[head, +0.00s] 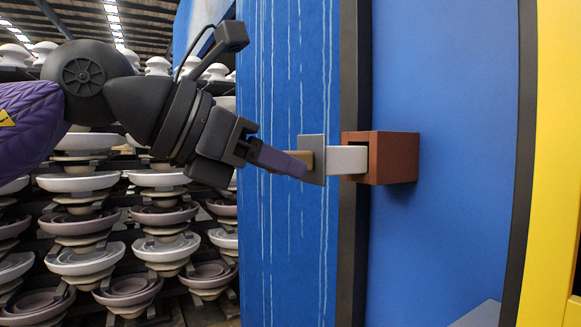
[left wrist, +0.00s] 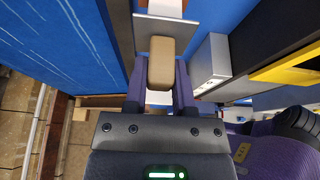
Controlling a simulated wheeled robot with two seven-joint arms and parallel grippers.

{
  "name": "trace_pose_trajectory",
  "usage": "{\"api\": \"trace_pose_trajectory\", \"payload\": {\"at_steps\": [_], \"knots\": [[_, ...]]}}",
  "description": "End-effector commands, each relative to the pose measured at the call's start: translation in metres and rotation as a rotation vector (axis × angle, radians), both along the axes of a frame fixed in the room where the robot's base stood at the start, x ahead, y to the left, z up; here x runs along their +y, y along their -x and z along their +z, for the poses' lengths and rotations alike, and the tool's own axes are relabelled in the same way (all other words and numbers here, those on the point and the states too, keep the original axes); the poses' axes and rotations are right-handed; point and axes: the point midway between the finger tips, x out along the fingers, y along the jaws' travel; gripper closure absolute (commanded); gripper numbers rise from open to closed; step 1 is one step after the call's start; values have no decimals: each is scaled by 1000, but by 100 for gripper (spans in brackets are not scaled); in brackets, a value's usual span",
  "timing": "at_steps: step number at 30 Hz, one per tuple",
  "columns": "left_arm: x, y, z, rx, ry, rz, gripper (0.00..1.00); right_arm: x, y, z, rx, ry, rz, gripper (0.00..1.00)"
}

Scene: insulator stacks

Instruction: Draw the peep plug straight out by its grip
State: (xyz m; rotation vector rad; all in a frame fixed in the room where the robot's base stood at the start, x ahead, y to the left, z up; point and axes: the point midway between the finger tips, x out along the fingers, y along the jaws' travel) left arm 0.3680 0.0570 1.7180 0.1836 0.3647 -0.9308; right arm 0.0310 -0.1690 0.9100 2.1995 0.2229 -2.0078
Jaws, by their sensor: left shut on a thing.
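The peep plug has a tan grip (left wrist: 161,62), a square grey plate (head: 314,172) and a pale bar (head: 348,160). The bar runs from the plate into the open left face of a brown box (head: 393,158) on the blue panel. A length of bar shows between plate and box; its inner end is hidden. My left gripper (head: 297,165), with purple fingers, is shut on the tan grip. In the left wrist view its fingers (left wrist: 161,75) lie on both sides of the grip, below the plate. My right gripper is not in view.
A dark upright strip (head: 354,250) runs down the blue panel behind the bar. A yellow upright (head: 557,160) stands at the far right. Stacks of white and brown insulators (head: 84,185) fill the left, behind my arm. A grey box (left wrist: 211,63) shows in the left wrist view.

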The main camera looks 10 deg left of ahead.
Motion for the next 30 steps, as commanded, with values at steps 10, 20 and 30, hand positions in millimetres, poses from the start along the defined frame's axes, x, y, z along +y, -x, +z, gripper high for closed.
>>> {"api": "trace_pose_trajectory", "payload": {"at_steps": [10, 20, 30], "knots": [[16, 12, 0, -1, 2, 0, 100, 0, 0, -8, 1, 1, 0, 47], [29, 21, 0, -2, 2, 0, 100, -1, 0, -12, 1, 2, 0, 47], [30, 22, 1, -2, 1, 0, 100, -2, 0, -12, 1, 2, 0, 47]]}}
